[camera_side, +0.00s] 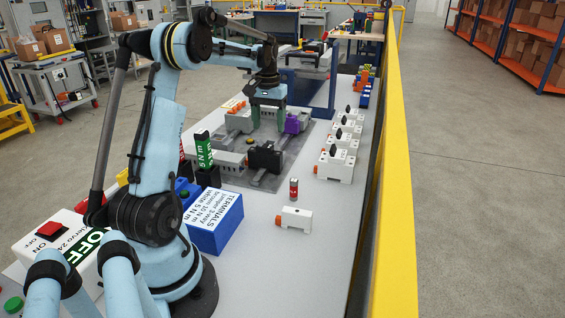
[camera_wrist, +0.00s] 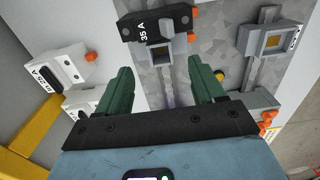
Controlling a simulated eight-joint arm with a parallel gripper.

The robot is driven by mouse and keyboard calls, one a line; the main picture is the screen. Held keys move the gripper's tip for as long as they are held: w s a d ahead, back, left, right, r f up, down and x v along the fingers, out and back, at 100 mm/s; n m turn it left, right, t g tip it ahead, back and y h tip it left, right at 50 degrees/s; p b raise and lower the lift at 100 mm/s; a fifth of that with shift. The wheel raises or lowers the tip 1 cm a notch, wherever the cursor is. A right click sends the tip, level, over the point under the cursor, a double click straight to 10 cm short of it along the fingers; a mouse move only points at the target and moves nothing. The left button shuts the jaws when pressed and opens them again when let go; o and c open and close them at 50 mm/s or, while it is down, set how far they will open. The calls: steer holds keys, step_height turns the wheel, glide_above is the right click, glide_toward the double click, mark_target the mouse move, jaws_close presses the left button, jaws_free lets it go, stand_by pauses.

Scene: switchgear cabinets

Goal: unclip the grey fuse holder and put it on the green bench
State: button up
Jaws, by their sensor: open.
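My gripper (camera_side: 269,118) is open above the grey mounting plate (camera_side: 268,182). In the wrist view its green fingers (camera_wrist: 157,84) stand wide apart, with nothing held between them. A grey square housing with a yellow-orange face (camera_wrist: 267,41) lies up and right of the fingers; I cannot tell for sure that it is the grey fuse holder. A black block marked 35 A (camera_wrist: 154,22) sits ahead of the fingers, with a grey open socket (camera_wrist: 161,54) at its near side. The side view shows the black block (camera_side: 265,158) too. I cannot make out a green bench.
A purple part (camera_side: 292,123) is close beside my gripper. Several white breakers (camera_side: 338,160) line the right of the plate. A red cylinder (camera_side: 294,188), a white module (camera_side: 296,218) and a blue TERMINALS box (camera_side: 215,222) stand nearer. A yellow rail (camera_side: 393,170) runs along the right.

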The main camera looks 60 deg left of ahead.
steer(key=shift+f, duration=3.1)
steer(key=shift+c, duration=0.5)
steer(key=c, duration=1.2)
steer(key=shift+o, duration=0.2)
steer(key=shift+r, duration=0.7)
steer(key=shift+r, duration=2.2)
